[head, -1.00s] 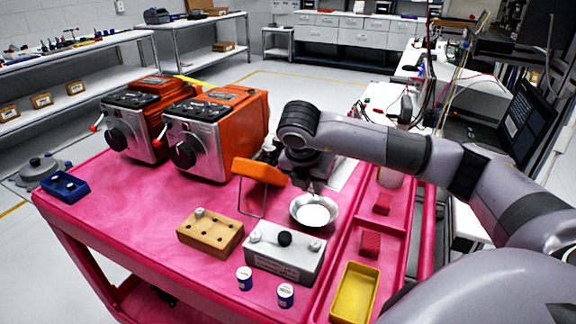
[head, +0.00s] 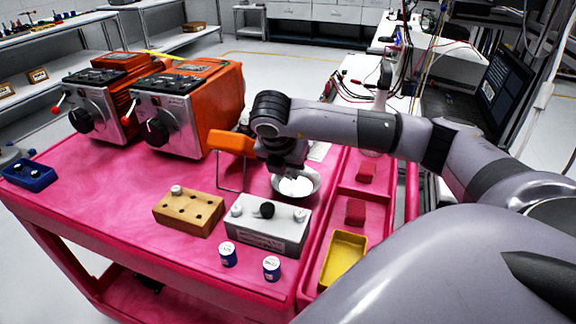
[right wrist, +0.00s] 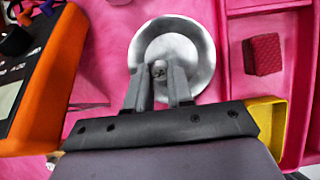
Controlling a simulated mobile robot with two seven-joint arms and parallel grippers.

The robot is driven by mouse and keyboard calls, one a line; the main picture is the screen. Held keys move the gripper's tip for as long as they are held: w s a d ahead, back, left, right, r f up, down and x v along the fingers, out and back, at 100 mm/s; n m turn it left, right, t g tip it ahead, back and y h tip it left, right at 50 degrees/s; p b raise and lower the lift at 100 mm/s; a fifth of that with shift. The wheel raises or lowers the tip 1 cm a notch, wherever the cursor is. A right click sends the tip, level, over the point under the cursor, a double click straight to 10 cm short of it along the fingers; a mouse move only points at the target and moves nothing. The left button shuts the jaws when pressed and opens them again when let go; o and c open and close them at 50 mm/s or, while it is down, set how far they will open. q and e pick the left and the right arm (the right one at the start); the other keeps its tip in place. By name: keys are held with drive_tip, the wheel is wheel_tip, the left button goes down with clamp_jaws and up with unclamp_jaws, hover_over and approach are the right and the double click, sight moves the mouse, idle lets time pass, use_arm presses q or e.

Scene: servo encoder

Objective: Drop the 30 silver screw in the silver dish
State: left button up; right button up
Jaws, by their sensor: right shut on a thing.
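The silver dish (head: 314,188) is a round shallow bowl on the pink cart top, under my right gripper (head: 292,174). In the right wrist view the dish (right wrist: 200,62) lies beneath the fingertips (right wrist: 158,72). The right gripper is shut on a small grey screw (right wrist: 158,70), which shows between the tips over the dish's inside. The number on it is too small to read, and its height above the dish floor is hard to tell. My left gripper is in neither view.
A wooden block (head: 188,214) and a grey block (head: 268,232) with knobs stand in front of the dish. An orange device on a wire stand (head: 230,144) is close at the left. A yellow tray (head: 344,262) and red blocks (head: 355,211) lie at the right.

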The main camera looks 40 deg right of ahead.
drive_tip(key=shift+f, duration=0.15)
drive_tip(key=o, duration=0.9)
drive_tip(key=p+v, duration=0.3)
drive_tip(key=v, duration=0.3)
idle(0.4)
drive_tip(key=shift+a, duration=0.1)
